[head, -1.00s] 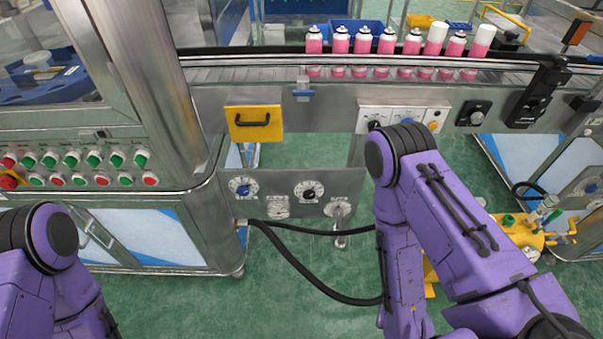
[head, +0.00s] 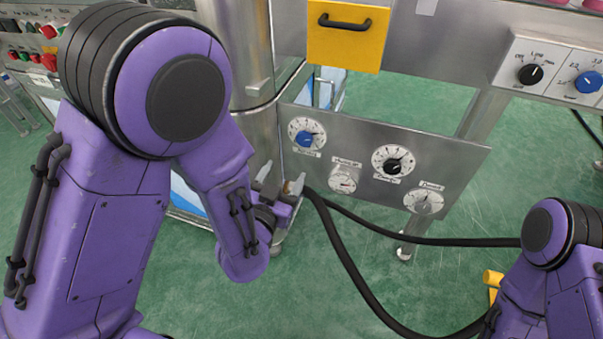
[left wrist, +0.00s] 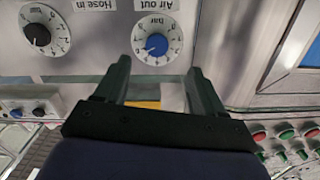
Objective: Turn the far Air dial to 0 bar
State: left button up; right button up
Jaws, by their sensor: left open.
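A round white dial with a blue knob (head: 306,138) is on the left of the grey metal panel (head: 455,155). In the left wrist view the blue-knob dial (left wrist: 156,43) shows upside down, marked "bar" next to an "Air out" label. I cannot read its setting. A black-knob dial (head: 393,161) sits to its right, and it also shows in the left wrist view (left wrist: 40,36). My left gripper (head: 279,184) is open and empty, left of and below the blue dial. In the left wrist view its fingers (left wrist: 160,76) point toward that dial, apart from it. My right gripper is out of view.
Two small gauges (head: 344,179) (head: 424,201) are low on the panel. A yellow plate with a black handle (head: 346,36) is above. A black hose (head: 347,262) runs below the panel. A steel post (head: 240,60) stands close behind my left arm.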

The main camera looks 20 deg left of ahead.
aim_at(304, 140)
pick_arm(q)
jog(key=shift+m+t, duration=0.3)
jog(key=w, duration=0.3)
jog(key=w+b, duration=0.1)
jog(key=w, duration=0.6)
jog(key=shift+w+d+r+b, duration=0.3)
jog(key=shift+w+d+r, duration=0.1)
jog(key=c, duration=1.1)
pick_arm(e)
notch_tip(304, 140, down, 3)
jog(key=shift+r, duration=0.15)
